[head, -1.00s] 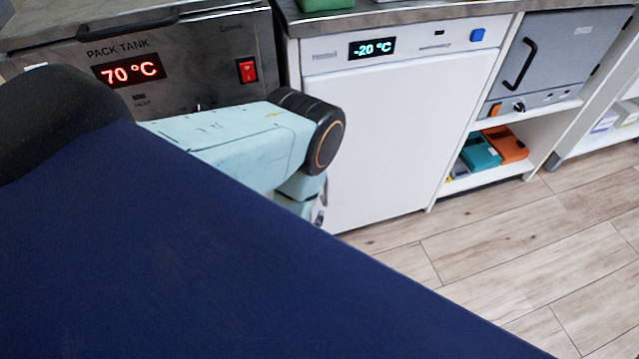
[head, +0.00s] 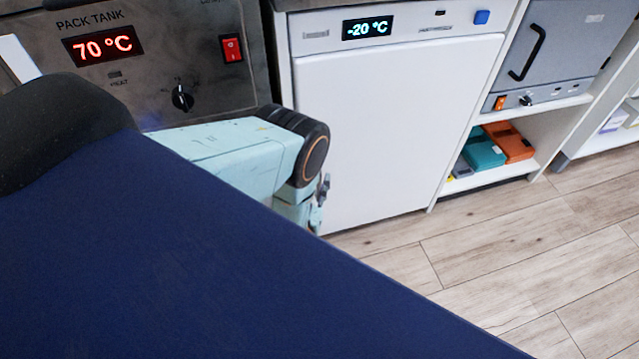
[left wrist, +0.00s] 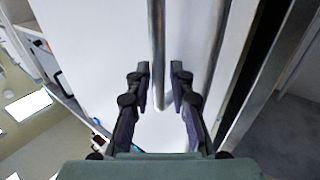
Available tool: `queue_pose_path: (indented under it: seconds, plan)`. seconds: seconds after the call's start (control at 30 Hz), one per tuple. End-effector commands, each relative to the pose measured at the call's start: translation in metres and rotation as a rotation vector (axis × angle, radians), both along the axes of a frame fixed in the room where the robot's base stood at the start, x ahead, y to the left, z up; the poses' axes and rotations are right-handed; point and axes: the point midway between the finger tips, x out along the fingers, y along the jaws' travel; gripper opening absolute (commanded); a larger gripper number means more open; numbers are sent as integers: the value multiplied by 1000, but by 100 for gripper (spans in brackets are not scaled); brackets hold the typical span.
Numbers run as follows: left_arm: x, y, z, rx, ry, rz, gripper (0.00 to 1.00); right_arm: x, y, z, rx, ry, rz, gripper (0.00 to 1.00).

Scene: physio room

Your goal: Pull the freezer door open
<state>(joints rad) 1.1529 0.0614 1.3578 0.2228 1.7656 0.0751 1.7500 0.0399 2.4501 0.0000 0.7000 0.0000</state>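The freezer (head: 390,125) is a white upright unit with a -20 °C display, and its door looks shut in the head view. My left gripper (head: 320,195) is partly hidden in the head view, low in front of the door's left part. In the left wrist view my left gripper (left wrist: 161,88) is open, its fingers apart. A grey metal bar (left wrist: 157,40), seemingly the door handle, runs down between the fingertips. A second bar (left wrist: 212,50) slants to the right of it; I cannot tell whether it is a reflection. My right gripper is not in view.
A blue padded surface (head: 200,270) fills the lower left. The steel pack tank (head: 215,85) at 70 °C stands left of the freezer. A grey cabinet (head: 570,50) and a shelf with teal (head: 484,152) and orange boxes (head: 510,142) stand right. The wooden floor (head: 450,255) is clear.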

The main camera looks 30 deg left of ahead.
Motion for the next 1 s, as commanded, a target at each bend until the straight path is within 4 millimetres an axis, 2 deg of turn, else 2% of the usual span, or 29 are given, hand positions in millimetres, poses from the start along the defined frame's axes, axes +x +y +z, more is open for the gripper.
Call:
queue_pose_path:
  seconds: [0.3,0.57,1.0]
  plan:
    - [4,-1,0,0,1,0,21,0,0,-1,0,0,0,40]
    - [4,-1,0,0,1,0,0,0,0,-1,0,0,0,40]
    - [4,-1,0,-1,2,1,0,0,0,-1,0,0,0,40]
